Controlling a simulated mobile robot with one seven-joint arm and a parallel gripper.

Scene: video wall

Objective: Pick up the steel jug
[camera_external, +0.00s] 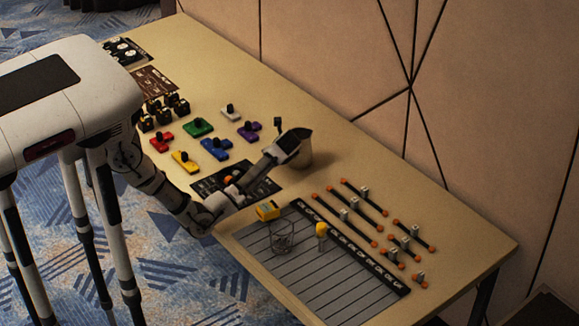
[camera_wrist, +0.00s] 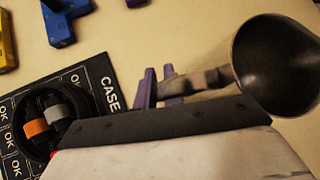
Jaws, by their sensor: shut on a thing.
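The fingers are shut on this handle. I cannot tell whether the jug's base touches the table.
Coloured blocks with black knobs (camera_external: 215,148) lie left of the gripper. The wall (camera_external: 330,60) rises behind the table.

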